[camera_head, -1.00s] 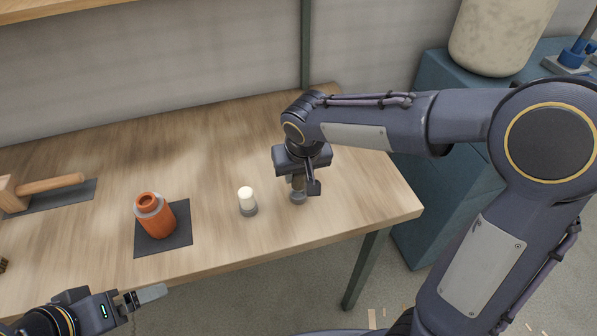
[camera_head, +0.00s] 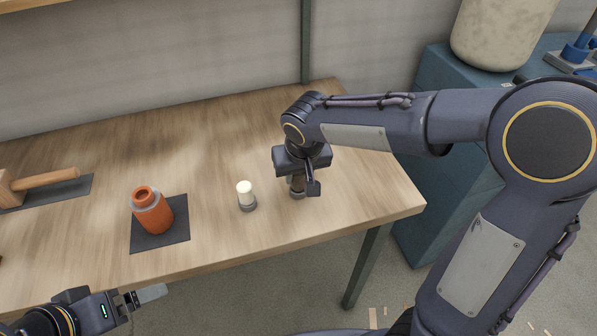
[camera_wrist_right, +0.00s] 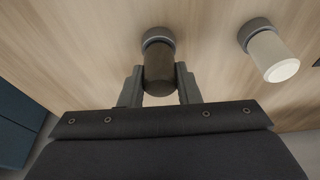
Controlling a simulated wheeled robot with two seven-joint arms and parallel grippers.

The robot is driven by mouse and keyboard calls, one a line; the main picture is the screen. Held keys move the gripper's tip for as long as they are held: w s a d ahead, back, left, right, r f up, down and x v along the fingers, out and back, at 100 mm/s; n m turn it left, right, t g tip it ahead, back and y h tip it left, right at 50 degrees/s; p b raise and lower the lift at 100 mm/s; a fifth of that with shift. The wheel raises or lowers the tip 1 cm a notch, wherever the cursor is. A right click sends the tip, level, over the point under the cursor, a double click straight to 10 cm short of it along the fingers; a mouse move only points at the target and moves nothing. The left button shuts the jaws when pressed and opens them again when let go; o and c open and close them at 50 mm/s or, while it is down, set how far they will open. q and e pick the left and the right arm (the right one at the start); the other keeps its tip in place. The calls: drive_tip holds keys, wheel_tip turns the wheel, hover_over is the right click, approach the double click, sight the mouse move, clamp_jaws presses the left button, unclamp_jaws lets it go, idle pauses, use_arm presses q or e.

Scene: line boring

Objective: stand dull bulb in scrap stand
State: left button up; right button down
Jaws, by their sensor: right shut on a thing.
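My right gripper (camera_head: 302,188) is shut on the dull bulb (camera_wrist_right: 160,76), a dark cylinder seen between the fingers in the right wrist view. The bulb is upright over a small grey round stand (camera_wrist_right: 157,37), which also shows below the gripper in the head view (camera_head: 296,194). Its lower end meets or sits within the stand's ring; I cannot tell how deep. The gripper hides most of the bulb in the head view. My left gripper (camera_head: 139,297) is low at the left, off the table's front edge; its finger gap is unclear.
A pale bulb (camera_head: 245,188) stands in a similar grey holder (camera_head: 248,205) to the left. An orange bottle (camera_head: 153,212) is on a dark mat (camera_head: 178,228). A wooden mallet (camera_head: 45,179) lies at far left. The table (camera_head: 220,130) is clear behind them.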

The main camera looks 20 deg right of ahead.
drive_tip(key=c, duration=1)
unclamp_jaws()
drive_tip(key=p+v, duration=0.5)
drive_tip(key=v, duration=0.3)
